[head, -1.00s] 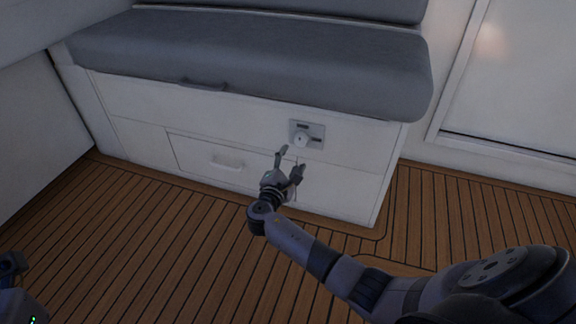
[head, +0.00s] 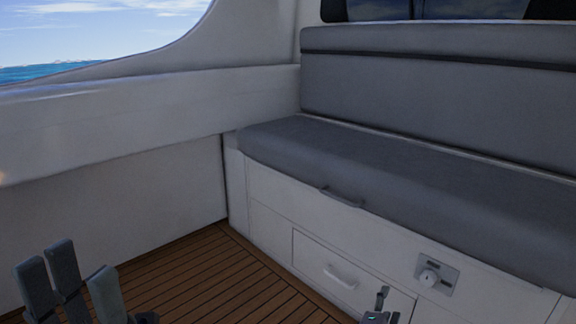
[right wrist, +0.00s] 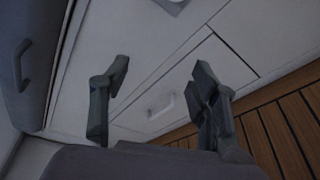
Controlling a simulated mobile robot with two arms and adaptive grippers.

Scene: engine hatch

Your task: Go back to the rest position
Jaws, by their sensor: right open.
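My left gripper (head: 74,264) stands at the bottom left of the head view, its dark fingers pointing up and spread apart with nothing between them. My right gripper (head: 385,302) shows only in part at the bottom edge, in front of the white seat base. In the right wrist view the right gripper (right wrist: 160,75) has its fingers wide apart and empty. The drawer handle (right wrist: 160,106) appears beyond and between those fingers, apart from them as far as I can tell.
A grey bench cushion (head: 400,190) with a pull handle (head: 341,197) tops the seat base. Wooden floor (head: 215,285) lies clear between the left gripper and the bench.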

